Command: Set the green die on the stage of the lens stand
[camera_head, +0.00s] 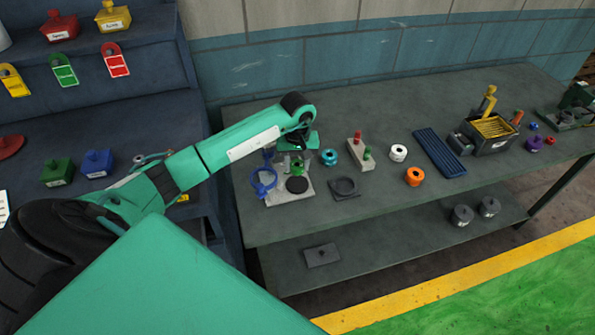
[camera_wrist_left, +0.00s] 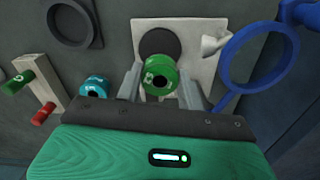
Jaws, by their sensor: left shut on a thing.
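The green die (camera_wrist_left: 160,76) is a green ring-like piece with a dark hole, held between the fingers of my left gripper (camera_wrist_left: 160,90). In the head view my left gripper (camera_head: 297,155) hangs over the lens stand, and the green die (camera_head: 297,168) shows just below it. The lens stand has a pale base plate (camera_head: 290,194), a black round stage (camera_head: 297,184) and a blue lens ring (camera_head: 264,181). In the wrist view the die overlaps the plate near the black stage (camera_wrist_left: 160,42), with the blue ring (camera_wrist_left: 258,52) to the right. I cannot tell the die's height above the plate.
A teal die (camera_head: 329,157) stands right of the gripper. A block with red and green pegs (camera_head: 361,155), a dark square holder (camera_head: 345,187), a white die (camera_head: 398,153) and an orange die (camera_head: 414,177) are farther right on the table. The front middle of the table is clear.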

